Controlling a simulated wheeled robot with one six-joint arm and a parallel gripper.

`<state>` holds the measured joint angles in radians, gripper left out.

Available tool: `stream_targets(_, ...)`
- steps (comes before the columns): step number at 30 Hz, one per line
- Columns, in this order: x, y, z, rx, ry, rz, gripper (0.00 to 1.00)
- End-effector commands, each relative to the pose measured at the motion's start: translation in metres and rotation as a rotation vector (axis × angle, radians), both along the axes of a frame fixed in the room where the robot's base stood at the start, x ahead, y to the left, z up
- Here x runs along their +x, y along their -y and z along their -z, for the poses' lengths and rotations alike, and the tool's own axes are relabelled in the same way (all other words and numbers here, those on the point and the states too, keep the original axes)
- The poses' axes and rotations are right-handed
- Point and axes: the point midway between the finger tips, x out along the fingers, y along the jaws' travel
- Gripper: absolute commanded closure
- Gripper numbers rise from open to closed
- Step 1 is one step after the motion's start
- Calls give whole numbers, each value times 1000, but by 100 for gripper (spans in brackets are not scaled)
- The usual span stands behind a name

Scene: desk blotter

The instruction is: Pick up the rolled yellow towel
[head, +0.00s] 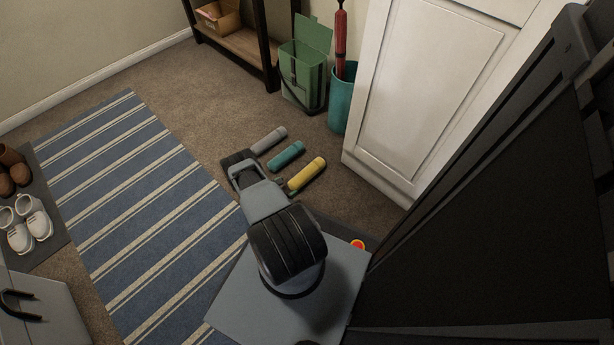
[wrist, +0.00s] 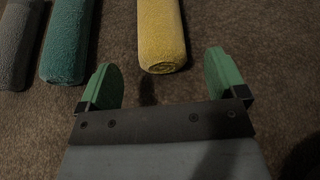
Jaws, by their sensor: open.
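The rolled yellow towel (head: 307,174) lies on the brown carpet, the rightmost of three rolled towels in the head view. In the wrist view the yellow towel (wrist: 161,36) runs in from the top edge, its spiral end facing my gripper. My gripper (wrist: 164,80) is open and empty, with green fingertips set apart. The towel's near end lies just ahead of the gap between the fingertips, a little nearer the right one.
A teal rolled towel (head: 286,155) and a grey one (head: 269,141) lie left of the yellow towel. A white cabinet (head: 430,90) stands to the right. A green bag (head: 304,80) and a teal bin (head: 342,97) stand behind. A striped rug (head: 140,200) lies left.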

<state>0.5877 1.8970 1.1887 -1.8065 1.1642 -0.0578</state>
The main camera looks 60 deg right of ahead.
Motion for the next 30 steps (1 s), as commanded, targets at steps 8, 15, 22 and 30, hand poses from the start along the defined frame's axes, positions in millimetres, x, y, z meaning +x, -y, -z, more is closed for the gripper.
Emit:
stream_targets(8, -6, 15, 8, 0, -1, 2, 10)
stream_targets(15, -15, 44, 20, -1, 0, 2, 10)
stream_targets(22, -19, 55, 23, 0, -1, 0, 10)
stream_targets(30, -19, 55, 22, 0, -1, 0, 16)
